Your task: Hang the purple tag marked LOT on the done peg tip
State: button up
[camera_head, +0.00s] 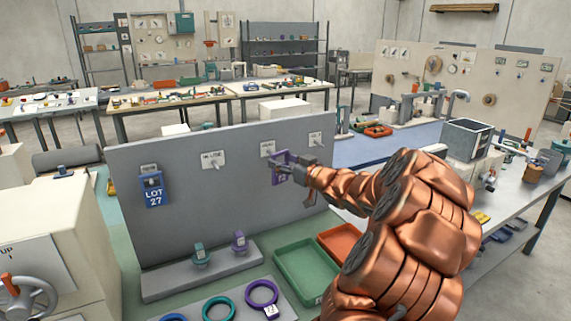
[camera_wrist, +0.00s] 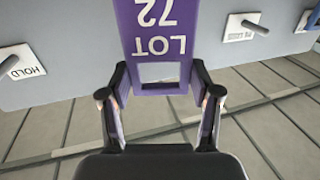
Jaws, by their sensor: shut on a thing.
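A purple tag marked LOT 72 (camera_wrist: 160,28) fills the top middle of the wrist view, its print upside down there. My gripper (camera_wrist: 160,105) is shut on the tag's lower part in that view, with a finger at each side of a rectangular opening. In the head view my gripper (camera_head: 291,171) holds the purple tag (camera_head: 277,174) close to the grey board (camera_head: 190,210). It is just below a white peg label (camera_head: 267,148) whose text I cannot read surely. Whether tag and peg touch is hidden.
The HOLD peg (camera_wrist: 12,63) and another labelled peg (camera_wrist: 252,27) flank the tag in the wrist view. A blue LOT 27 tag (camera_head: 153,189) hangs at the board's left. A green tray (camera_head: 306,297) and an orange tray (camera_head: 343,240) lie below the board.

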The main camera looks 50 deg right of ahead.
aim_at(266, 153)
jog(key=shift+w+d+f, duration=0.1)
jog(key=shift+w+d, duration=0.2)
jog(key=shift+w, duration=0.6)
jog(key=shift+w+d+f, duration=0.1)
jog(key=shift+w+d, duration=0.25)
jog(key=shift+w, duration=0.5)
jog(key=shift+w+d, duration=0.3)
jog(key=shift+w, duration=0.6)
jog(key=shift+w+d+f+p, duration=0.3)
jog(key=shift+w+f, duration=0.2)
jog(key=shift+w, duration=0.1)
jog(key=o, duration=1.2)
jog(key=shift+s+a, duration=0.15)
jog(key=shift+s, duration=1.85)
jog(key=shift+s+a, duration=0.15)
jog(key=shift+s, duration=1.8)
jog(key=shift+s+a, duration=0.15)
jog(key=shift+s, duration=1.85)
